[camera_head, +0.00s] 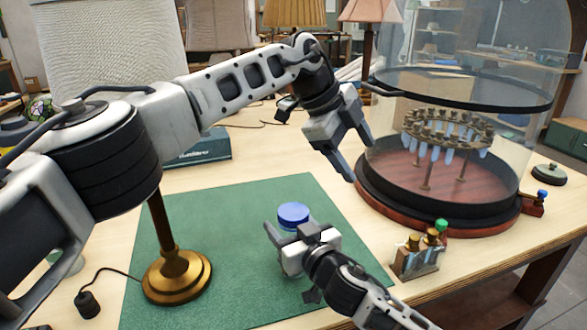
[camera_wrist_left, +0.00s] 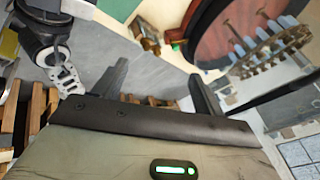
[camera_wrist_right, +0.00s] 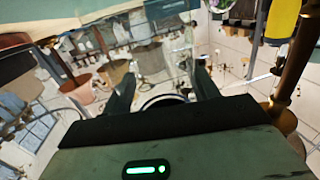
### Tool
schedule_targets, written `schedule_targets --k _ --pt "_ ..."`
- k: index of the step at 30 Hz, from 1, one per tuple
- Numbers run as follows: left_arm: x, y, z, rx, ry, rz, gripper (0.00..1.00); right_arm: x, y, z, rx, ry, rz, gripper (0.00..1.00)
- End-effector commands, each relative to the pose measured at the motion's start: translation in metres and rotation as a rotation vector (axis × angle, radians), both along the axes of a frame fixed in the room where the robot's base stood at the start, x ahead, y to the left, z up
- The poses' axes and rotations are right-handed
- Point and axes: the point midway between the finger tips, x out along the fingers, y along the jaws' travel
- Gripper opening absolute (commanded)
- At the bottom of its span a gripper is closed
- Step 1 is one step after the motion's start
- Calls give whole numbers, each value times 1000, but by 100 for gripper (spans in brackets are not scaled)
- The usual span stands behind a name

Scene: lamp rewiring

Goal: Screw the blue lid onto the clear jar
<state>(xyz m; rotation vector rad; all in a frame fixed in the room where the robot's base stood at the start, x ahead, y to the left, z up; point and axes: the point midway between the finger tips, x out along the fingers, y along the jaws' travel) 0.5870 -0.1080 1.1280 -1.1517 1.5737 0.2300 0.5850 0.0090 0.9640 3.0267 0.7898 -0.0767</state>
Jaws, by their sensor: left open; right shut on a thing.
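The blue lid (camera_head: 293,213) shows above the green mat in the head view, right behind my right gripper (camera_head: 284,234). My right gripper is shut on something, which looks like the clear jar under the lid. In the right wrist view a see-through shape (camera_wrist_right: 165,80) lies between the fingers. The jar's body is mostly hidden by the gripper in the head view, and I cannot tell how the lid sits on it. My left gripper (camera_head: 358,160) is open and empty, above and to the right of the lid, pointing down near the glass dome.
The glass dome (camera_head: 460,75) on its round red base stands at the right. A small rack of bottles (camera_head: 417,257) sits in front of it. A brass lamp base (camera_head: 177,277) stands on the mat (camera_head: 235,290) at left. A teal box (camera_head: 203,147) lies behind.

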Motion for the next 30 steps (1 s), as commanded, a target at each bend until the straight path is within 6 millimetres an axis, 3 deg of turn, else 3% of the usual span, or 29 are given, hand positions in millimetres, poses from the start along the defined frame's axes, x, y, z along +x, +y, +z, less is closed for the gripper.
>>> schedule_targets --k 3,6,10,14,23,30 --pt "-7 45 -19 247 76 63 71 0 0 2 2 -3 1 0" --pt "-12 75 -25 400 119 122 71 0 0 2 2 -3 1 0" --pt "-16 99 -27 522 152 178 71 0 0 2 2 -3 1 0" --pt "-17 108 -26 565 164 200 71 0 0 2 2 -3 1 0" --pt "-18 108 -27 566 166 200 71 0 0 2 2 -3 1 0" --pt "-18 108 -50 567 167 198 71 0 0 2 2 -3 1 0"
